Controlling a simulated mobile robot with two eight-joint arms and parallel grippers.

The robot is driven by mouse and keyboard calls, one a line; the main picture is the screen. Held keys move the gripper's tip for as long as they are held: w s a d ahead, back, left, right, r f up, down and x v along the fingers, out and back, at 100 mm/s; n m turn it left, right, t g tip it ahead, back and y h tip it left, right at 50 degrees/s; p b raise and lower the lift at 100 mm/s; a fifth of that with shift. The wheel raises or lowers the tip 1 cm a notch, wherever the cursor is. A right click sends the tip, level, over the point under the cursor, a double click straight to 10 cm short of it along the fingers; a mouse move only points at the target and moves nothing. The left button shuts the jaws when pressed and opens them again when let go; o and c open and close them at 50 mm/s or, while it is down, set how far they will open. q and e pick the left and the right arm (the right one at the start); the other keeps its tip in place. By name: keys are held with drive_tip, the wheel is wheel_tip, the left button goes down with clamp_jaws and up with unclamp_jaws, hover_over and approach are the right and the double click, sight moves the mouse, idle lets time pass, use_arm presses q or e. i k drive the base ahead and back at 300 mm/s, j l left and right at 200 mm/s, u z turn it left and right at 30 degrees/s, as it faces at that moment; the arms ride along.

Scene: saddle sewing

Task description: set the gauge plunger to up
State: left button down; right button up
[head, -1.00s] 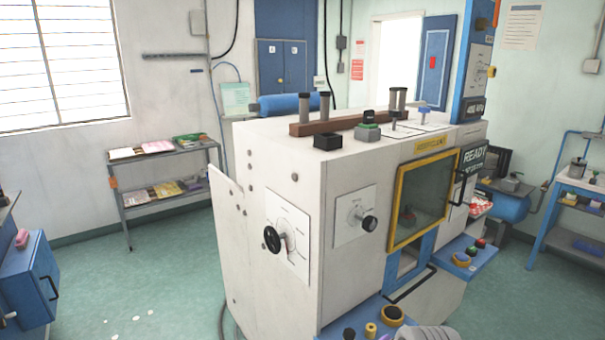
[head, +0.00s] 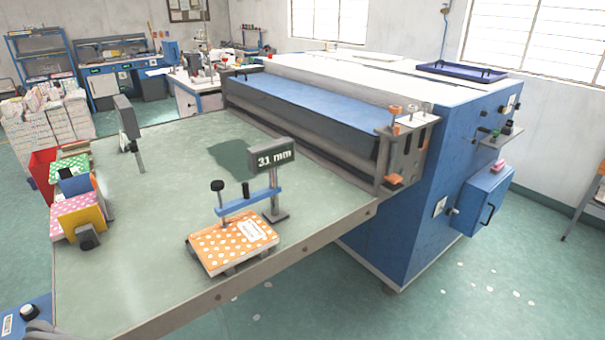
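The gauge stands on the green-topped table (head: 140,262), near its front edge. It has a grey post with a display (head: 271,158) reading "31 mm" and a blue crossbar (head: 249,202). The gauge plunger (head: 217,186) is a thin rod with a black knob on top, at the left end of the crossbar. Its lower end reaches down to an orange dotted book (head: 232,243) under it; I cannot tell for certain whether it touches. A second dark knob (head: 245,189) sits on the crossbar. Neither of my grippers can be made out in the head view.
A blue and white roller machine (head: 330,100) adjoins the table's far right. Stacked books (head: 45,120) stand on the left floor. The floor at lower right is mostly clear.

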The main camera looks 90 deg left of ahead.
sight(217, 185)
drive_tip(key=u, duration=3.6)
